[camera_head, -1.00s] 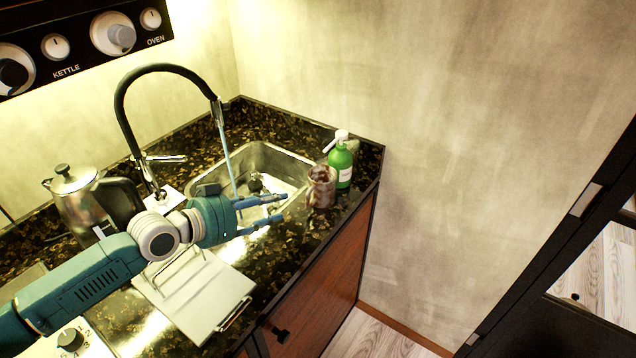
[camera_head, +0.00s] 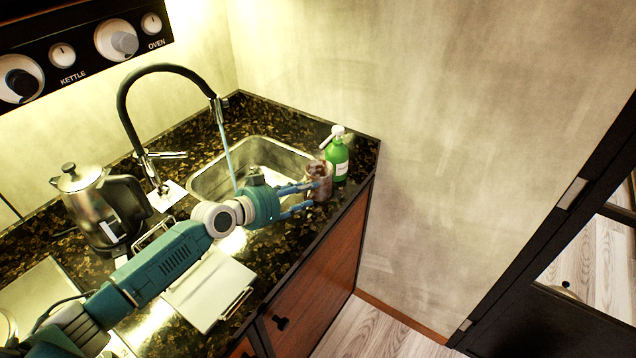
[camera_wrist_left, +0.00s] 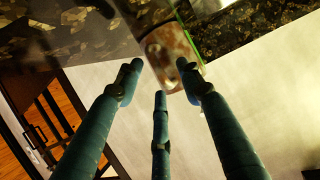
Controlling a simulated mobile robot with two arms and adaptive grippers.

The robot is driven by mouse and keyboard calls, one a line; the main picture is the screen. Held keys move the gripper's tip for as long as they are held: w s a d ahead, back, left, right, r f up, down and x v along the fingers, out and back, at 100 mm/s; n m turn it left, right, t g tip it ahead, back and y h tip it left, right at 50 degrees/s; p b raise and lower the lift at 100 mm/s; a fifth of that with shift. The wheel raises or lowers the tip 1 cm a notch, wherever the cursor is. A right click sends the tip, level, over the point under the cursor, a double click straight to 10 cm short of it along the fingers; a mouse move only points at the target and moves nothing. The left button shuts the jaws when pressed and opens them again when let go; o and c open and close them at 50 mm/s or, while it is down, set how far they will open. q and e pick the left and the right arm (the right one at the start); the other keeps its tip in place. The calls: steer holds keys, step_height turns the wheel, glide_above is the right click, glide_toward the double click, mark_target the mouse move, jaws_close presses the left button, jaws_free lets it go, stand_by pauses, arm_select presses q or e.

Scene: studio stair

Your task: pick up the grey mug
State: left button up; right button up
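A mug (camera_head: 319,182) with a mottled brown and greyish surface stands upright on the dark counter, to the right of the sink. My left gripper (camera_head: 307,196) reaches it from the left, its blue fingers spread and the fingertips at the mug's near side. In the left wrist view the mug (camera_wrist_left: 170,46) shows just ahead of and between the tips of my open left gripper (camera_wrist_left: 160,72). I cannot tell whether any finger touches it. No other grey mug is in view. My right gripper is not in view.
A green pump bottle (camera_head: 337,160) stands close behind the mug. The sink (camera_head: 283,154) and running tap (camera_head: 165,70) lie left of it. A kettle (camera_head: 85,205) stands further left, a white board (camera_head: 208,292) in front. The counter edge is close on the right.

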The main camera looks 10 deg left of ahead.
arm_select(q)
steer(key=shift+s+a, duration=0.1)
steer(key=shift+c, duration=0.8)
jaws_close()
steer(key=shift+r, duration=0.15)
